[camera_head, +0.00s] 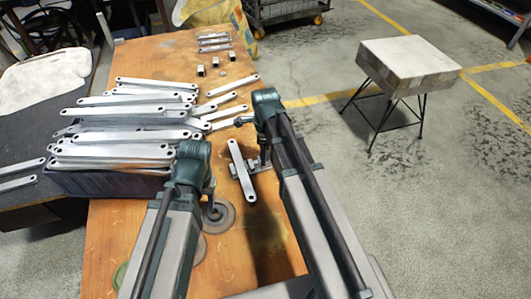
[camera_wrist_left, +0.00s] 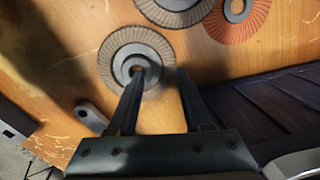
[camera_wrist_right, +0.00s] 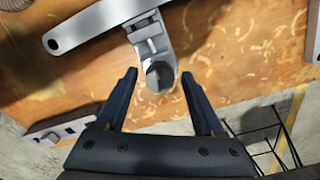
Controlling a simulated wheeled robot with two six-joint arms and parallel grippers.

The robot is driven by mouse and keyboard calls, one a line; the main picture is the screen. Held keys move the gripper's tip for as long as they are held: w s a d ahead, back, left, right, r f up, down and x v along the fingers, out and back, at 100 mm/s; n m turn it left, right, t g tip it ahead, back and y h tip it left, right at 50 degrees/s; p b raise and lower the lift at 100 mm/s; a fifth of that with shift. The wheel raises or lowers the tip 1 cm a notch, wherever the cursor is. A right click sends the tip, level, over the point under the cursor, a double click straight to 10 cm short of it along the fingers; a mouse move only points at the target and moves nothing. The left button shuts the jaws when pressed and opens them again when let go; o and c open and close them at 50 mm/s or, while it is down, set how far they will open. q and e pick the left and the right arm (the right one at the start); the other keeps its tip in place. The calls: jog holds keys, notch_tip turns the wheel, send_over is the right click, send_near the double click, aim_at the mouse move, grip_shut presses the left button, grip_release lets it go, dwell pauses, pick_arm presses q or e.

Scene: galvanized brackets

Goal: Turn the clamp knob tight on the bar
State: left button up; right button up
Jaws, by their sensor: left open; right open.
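The silver bar (camera_head: 242,170) lies on the wooden table just left of my right arm. It crosses the top of the right wrist view (camera_wrist_right: 100,25). The grey clamp (camera_wrist_right: 148,35) sits at the bar's edge, with its rounded knob (camera_wrist_right: 160,75) facing my right gripper (camera_wrist_right: 160,88). That gripper is open and empty; the knob appears between and beyond its fingertips. I cannot tell whether they touch. In the head view my right arm partly hides the clamp. My left gripper (camera_wrist_left: 160,72) is open and empty above a grinding disc (camera_wrist_left: 140,65).
A large pile of silver brackets (camera_head: 130,120) fills the table's left side, partly over a dark box (camera_head: 105,184). More grinding discs (camera_wrist_left: 240,15) lie near my left gripper. A flat metal piece (camera_wrist_right: 60,130) lies at the table edge. A stool (camera_head: 410,65) stands on the floor.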

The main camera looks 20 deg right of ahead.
jog(key=n, duration=1.2)
jog(key=shift+n, duration=0.3)
grip_shut()
dwell(0.4)
